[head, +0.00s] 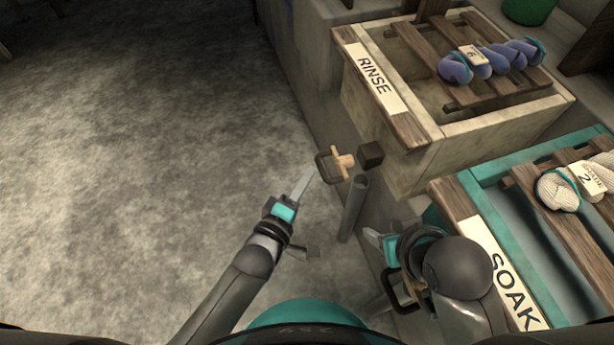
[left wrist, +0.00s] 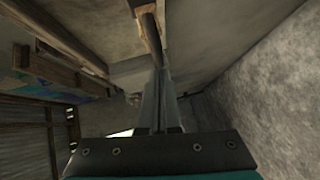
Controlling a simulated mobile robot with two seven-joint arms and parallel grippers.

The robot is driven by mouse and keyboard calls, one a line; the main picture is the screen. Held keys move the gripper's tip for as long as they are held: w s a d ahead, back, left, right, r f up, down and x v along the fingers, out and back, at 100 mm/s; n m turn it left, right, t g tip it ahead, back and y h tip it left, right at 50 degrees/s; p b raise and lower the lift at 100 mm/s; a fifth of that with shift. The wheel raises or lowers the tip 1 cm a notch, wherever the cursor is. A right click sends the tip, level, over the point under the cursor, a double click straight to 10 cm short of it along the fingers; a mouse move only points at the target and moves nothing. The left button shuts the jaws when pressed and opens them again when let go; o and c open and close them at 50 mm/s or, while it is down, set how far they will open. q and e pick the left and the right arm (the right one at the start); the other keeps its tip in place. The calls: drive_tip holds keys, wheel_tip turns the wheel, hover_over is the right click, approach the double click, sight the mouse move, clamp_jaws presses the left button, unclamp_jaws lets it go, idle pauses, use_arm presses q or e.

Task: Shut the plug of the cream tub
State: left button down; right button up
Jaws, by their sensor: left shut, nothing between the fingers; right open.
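The cream tub (head: 500,126) with the RINSE label stands at the upper right of the head view. Its plug (head: 343,162), a pale wooden piece with a dark loop handle (head: 323,168), sticks out at the tub's near left side, above a grey pipe. My left gripper (head: 308,176) is shut and empty, its tips just below and left of the loop handle; I cannot tell whether they touch. In the left wrist view the closed fingers (left wrist: 160,102) point toward a brown wooden part (left wrist: 148,30). My right gripper (head: 377,240) is open beside the teal tub.
The teal tub (head: 463,205) labelled SOAK stands at the right, with a second dark loop handle (head: 403,292) by my right arm. An upright grey pipe (head: 352,210) and a dark block (head: 370,154) are close to the plug. The floor at the left is clear.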

sight(324, 174)
use_arm(q)
drive_tip(key=shift+d, duration=0.2)
idle(0.3)
drive_tip(key=d, duration=0.1)
drive_tip(key=w+d, duration=0.1)
drive_tip(key=d, duration=0.1)
drive_tip(key=shift+w+d, duration=0.1)
drive_tip(key=shift+d, duration=0.05)
drive_tip(key=shift+d+r, duration=0.1)
drive_tip(key=shift+d, duration=0.05)
